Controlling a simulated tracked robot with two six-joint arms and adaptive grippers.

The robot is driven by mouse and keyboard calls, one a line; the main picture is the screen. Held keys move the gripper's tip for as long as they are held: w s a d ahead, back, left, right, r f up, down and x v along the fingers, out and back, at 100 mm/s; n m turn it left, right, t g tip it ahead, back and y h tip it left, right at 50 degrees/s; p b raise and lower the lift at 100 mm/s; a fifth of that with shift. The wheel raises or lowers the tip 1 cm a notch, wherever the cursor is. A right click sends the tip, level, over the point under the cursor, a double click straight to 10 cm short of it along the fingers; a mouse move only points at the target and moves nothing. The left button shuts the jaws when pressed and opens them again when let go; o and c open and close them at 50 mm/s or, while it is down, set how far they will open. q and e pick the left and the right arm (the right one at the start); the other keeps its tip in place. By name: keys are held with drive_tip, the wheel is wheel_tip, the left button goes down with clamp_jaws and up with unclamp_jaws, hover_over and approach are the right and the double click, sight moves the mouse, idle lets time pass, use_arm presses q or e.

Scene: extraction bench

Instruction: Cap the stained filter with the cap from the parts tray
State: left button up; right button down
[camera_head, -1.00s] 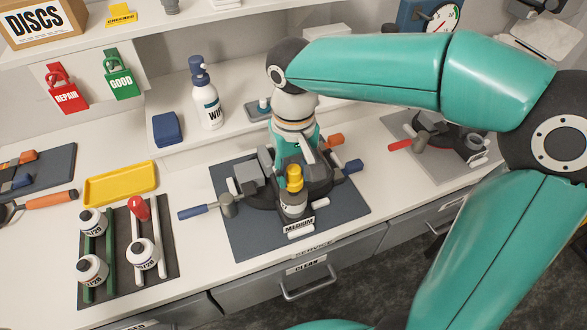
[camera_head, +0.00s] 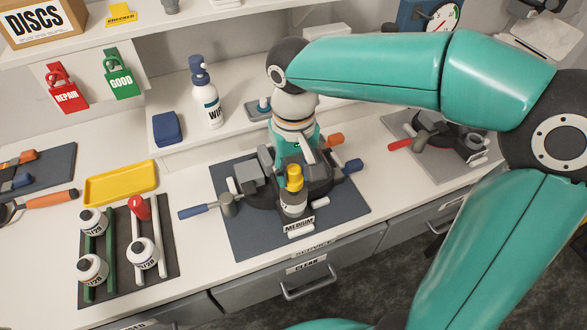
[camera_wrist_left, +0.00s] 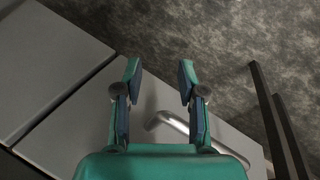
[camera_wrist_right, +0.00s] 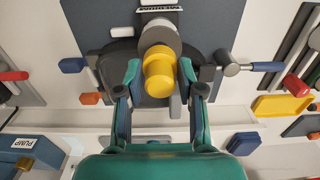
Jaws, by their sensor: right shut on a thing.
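My right gripper (camera_head: 297,165) points down over the round dark fixture on the MEDIUM mat. It is shut on a yellow cap (camera_head: 294,179). In the right wrist view the yellow cap (camera_wrist_right: 159,75) sits between the fingertips (camera_wrist_right: 160,78). A pale grey cylinder, seemingly the filter (camera_head: 293,205), stands directly under the cap in the fixture. Whether the cap is seated on it I cannot tell, and no stain is clear. The yellow tray (camera_head: 121,185) at the left looks empty. My left gripper (camera_wrist_left: 158,78) is open and empty in its wrist view, by a drawer front.
A dark rack (camera_head: 115,290) at the front left holds white bottles and a red-topped piece. A blue-handled tool (camera_head: 198,211) reaches left from the fixture. A wipes bottle (camera_head: 206,95) and a blue block (camera_head: 167,129) stand behind. Another fixture mat (camera_head: 437,165) lies at right.

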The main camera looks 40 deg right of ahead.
sight(293, 168)
drive_tip(key=shift+f+b, duration=1.05)
drive_tip(key=shift+f, duration=0.25)
drive_tip(key=c, duration=0.6)
unclamp_jaws()
drive_tip(key=shift+r, duration=0.1)
drive_tip(key=shift+c, duration=0.2)
wheel_tip(293, 168, up, 12)
drive_tip(key=shift+f, duration=0.1)
